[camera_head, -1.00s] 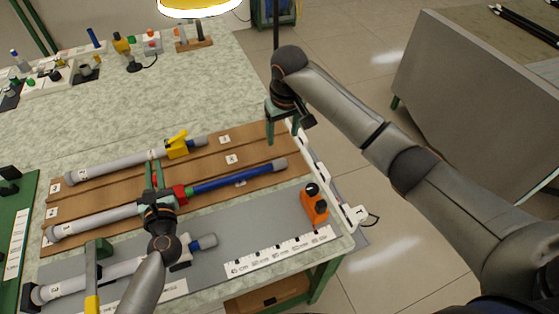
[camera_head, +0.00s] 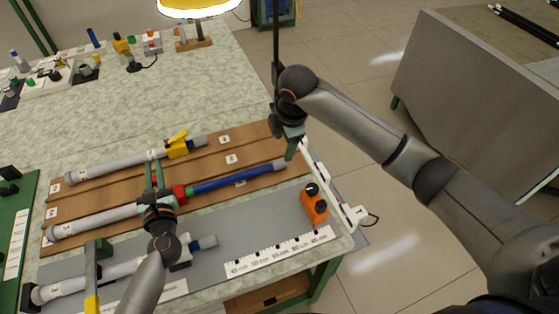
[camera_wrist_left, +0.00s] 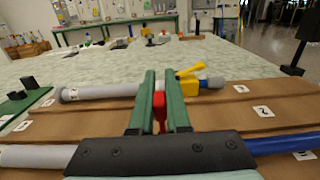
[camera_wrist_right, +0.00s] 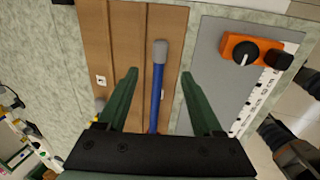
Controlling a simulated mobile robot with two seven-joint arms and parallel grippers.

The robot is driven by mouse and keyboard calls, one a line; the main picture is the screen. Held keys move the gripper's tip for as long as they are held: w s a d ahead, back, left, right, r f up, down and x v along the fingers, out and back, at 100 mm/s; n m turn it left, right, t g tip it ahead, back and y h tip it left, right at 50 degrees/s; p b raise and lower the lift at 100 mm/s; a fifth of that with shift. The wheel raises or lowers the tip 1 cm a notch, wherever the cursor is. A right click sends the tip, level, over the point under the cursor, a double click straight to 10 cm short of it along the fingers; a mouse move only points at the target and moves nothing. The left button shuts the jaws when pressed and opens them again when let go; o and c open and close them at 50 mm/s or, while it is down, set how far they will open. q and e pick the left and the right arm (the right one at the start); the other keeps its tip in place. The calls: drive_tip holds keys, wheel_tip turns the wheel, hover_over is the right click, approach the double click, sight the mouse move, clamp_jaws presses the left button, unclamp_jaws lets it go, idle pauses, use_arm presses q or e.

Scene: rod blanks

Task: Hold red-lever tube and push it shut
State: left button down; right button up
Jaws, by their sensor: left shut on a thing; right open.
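My right gripper (camera_head: 291,150) is open and empty near the capped end. In the right wrist view the rod (camera_wrist_right: 157,100) shows between its spread fingers (camera_wrist_right: 160,76).
A yellow-lever tube (camera_head: 120,164) lies in the groove behind. Another grey tube (camera_head: 80,283) lies in front on the grey mat (camera_head: 255,230). An orange box with black knobs (camera_head: 314,208) stands near the table's right edge.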

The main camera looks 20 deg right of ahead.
sight(279, 163)
drive_tip(key=x, duration=1.1)
clamp_jaws()
idle(1.2)
